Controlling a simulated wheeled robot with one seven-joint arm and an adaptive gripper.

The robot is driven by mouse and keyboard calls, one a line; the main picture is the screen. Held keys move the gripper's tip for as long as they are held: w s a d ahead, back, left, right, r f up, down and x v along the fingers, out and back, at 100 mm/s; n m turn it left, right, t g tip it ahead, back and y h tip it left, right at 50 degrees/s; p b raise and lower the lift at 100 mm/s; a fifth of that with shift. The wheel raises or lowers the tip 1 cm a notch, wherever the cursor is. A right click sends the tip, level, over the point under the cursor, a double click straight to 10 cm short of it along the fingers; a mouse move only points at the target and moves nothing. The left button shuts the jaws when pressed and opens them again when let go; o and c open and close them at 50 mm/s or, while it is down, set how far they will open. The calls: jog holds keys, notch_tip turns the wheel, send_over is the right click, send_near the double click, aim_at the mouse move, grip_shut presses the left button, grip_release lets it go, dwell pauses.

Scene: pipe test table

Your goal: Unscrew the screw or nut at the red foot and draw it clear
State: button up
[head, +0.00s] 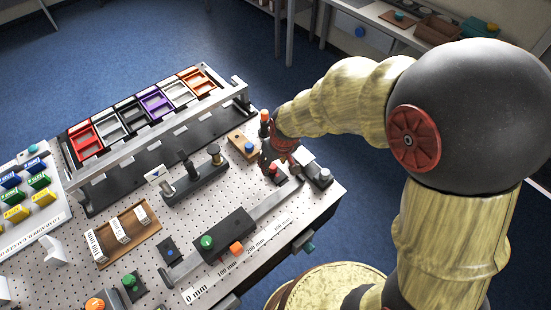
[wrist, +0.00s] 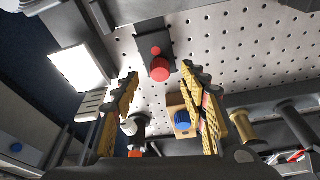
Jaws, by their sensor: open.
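A red round head (wrist: 160,69), with a smaller red part behind it, stands on a dark block (wrist: 154,34) on the pegboard in the wrist view. In the head view a red piece (head: 272,169) shows just below my gripper, partly hidden by it. My gripper (wrist: 160,76) is open. In the wrist view its two yellow fingers stand left and right, with the red head between the tips in the picture. The head looks untouched; how far the tips are from it in depth I cannot tell. Any thread is hidden.
A wooden block with a blue knob (head: 249,147) stands close to my gripper, beside an orange-topped post (head: 264,117). A white block (wrist: 79,66) is left of the fingers in the wrist view. Black and brass posts (head: 214,154) stand further left. A metal rail (head: 247,212) lies in front.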

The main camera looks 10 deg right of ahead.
jog(key=shift+x, duration=1)
jog(key=shift+c, duration=0.9)
grip_shut()
jog(key=shift+b, duration=0.4)
jog(key=n+b, duration=0.1)
jog(key=b, duration=0.1)
jog(key=n+b, duration=0.2)
jog(key=shift+w+d+f+n+y, duration=0.1)
jog(key=shift+f+n+y, duration=0.1)
jog(key=shift+n+y, duration=0.15)
jog(key=shift+r+n+g+y+b, duration=0.1)
jog(key=shift+n+g+y+b, duration=0.2)
jog(key=shift+n+b, duration=0.4)
jog(key=shift+r, duration=0.15)
